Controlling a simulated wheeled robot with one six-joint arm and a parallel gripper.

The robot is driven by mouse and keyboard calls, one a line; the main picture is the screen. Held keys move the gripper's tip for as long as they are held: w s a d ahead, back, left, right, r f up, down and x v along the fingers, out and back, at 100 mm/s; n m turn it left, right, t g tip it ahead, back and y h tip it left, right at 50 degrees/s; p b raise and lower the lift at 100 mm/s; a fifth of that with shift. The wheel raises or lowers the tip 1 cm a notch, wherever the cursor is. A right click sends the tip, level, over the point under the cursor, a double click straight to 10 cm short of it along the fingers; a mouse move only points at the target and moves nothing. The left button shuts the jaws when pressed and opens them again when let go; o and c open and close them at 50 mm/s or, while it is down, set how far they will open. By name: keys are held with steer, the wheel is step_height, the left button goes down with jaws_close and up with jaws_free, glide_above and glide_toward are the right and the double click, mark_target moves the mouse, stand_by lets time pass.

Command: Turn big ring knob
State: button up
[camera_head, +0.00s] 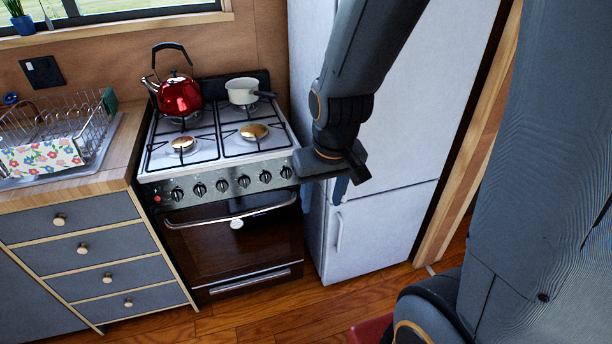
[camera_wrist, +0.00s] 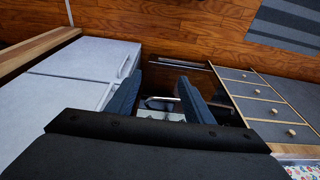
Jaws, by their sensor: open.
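The stove (camera_head: 215,165) stands between the drawer cabinet and the fridge. Several dark round knobs (camera_head: 243,181) line its front panel, with a small red button or light at the left end. I cannot tell which one is the big ring knob. My gripper (camera_head: 340,190) hangs by the panel's right end, in front of the fridge's edge. In the wrist view my two blue-grey fingers (camera_wrist: 159,88) are spread apart with nothing held between them. Part of the stove front, with a light bar (camera_wrist: 160,103), shows through the gap. No knob is clear there.
A red kettle (camera_head: 180,95) and a white pot (camera_head: 242,91) stand on the back burners. The fridge (camera_head: 375,215) is close on the right. Wooden-edged drawers (camera_head: 88,247) and a dish rack (camera_head: 60,130) are on the left. Floor before the oven is clear.

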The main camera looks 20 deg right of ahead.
steer(key=w+f+t+b, duration=0.1)
steer(key=w+f+t, duration=0.25)
steer(key=w, duration=0.45)
steer(key=w+f+t+b, duration=0.1)
steer(key=w+f+t, duration=0.1)
steer(key=w+f, duration=0.4)
steer(key=t+b, duration=0.2)
steer(key=t, duration=0.4)
glide_toward(287, 171)
steer(key=w, duration=0.1)
steer(key=shift+p+x, duration=0.8)
steer(key=shift+x, duration=3.2)
steer(key=shift+f, duration=0.15)
steer(key=c, duration=1)
